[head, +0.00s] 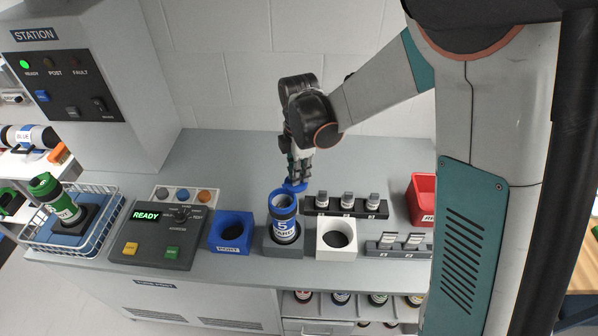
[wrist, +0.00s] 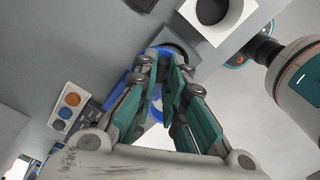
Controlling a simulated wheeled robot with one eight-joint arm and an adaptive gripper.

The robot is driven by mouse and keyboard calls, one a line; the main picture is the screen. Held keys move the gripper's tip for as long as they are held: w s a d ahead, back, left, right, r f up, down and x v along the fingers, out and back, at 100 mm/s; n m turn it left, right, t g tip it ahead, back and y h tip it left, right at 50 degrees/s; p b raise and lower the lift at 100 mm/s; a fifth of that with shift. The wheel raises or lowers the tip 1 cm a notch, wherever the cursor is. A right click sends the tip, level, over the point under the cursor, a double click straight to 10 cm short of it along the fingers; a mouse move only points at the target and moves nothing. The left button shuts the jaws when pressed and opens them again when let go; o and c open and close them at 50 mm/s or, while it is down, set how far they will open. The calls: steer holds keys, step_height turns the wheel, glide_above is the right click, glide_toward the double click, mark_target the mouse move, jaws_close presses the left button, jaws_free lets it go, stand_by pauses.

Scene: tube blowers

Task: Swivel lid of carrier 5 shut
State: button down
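In the wrist view, blue parts (wrist: 156,104) show behind and between the fingers. The fingers are close together; whether they grip the lid is unclear.
A blue holder (head: 231,232) stands left of the carrier and a white holder (head: 336,240) right. A dark rack (head: 346,206) with several small pieces is close behind on the right. The control panel (head: 160,236), wire basket (head: 72,238) and red bin (head: 421,198) are farther out.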

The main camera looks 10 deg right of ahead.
mark_target(290, 190)
steer(key=shift+s, duration=0.1)
steer(key=m, duration=0.1)
steer(key=s+m+b, duration=0.1)
steer(key=shift+f+m, duration=0.1)
steer(key=shift+m, duration=0.3)
steer(key=s+m+b, duration=0.1)
steer(key=m, duration=0.1)
steer(key=shift+m, duration=0.4)
steer(key=m, duration=0.1)
steer(key=s+m+b, duration=0.1)
steer(key=shift+a+m, duration=0.25)
steer(key=shift+m, duration=0.15)
steer(key=a+m, duration=0.1)
steer(key=m, duration=0.2)
steer(key=s+m+b, duration=0.1)
steer(key=m, duration=0.2)
steer(key=s+a+m+b, duration=0.1)
steer(key=m, duration=0.2)
steer(key=shift+s+a, duration=0.1)
steer(key=shift+a, duration=0.25)
steer(key=shift+a+m+b, duration=0.15)
steer(key=shift+a+m, duration=0.2)
steer(key=shift+m, duration=0.65)
steer(key=shift+a+m+b, duration=0.1)
steer(key=shift+a+m, duration=0.3)
steer(key=shift+m, duration=0.6)
steer(key=shift+a+m+b, duration=0.15)
steer(key=shift+a+m, duration=0.2)
steer(key=shift+m, duration=0.65)
